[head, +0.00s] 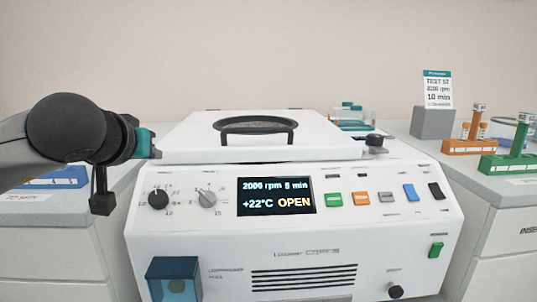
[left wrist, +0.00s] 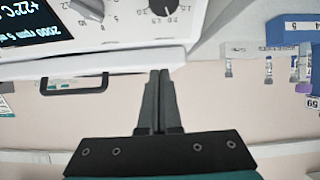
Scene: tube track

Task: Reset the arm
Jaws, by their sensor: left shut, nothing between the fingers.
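My left gripper (head: 153,152) comes in from the left, by the left edge of the white centrifuge's lid (head: 185,143). In the left wrist view its two dark fingers (left wrist: 158,78) are together with nothing between them. The fingertips appear close to the lid edge; I cannot tell whether they touch it. The lid lies flat across the top of the centrifuge (head: 220,250) and has a dark round window and a handle (head: 257,127). The display (head: 276,196) reads 2000 rpm, +22°C and OPEN. My right gripper is not in view.
A blue rack (head: 55,178) stands on the left counter, partly behind my arm. On the right counter are an orange rack (head: 465,147), a green rack (head: 505,163) and a grey sign stand (head: 432,122). The space above the lid is clear.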

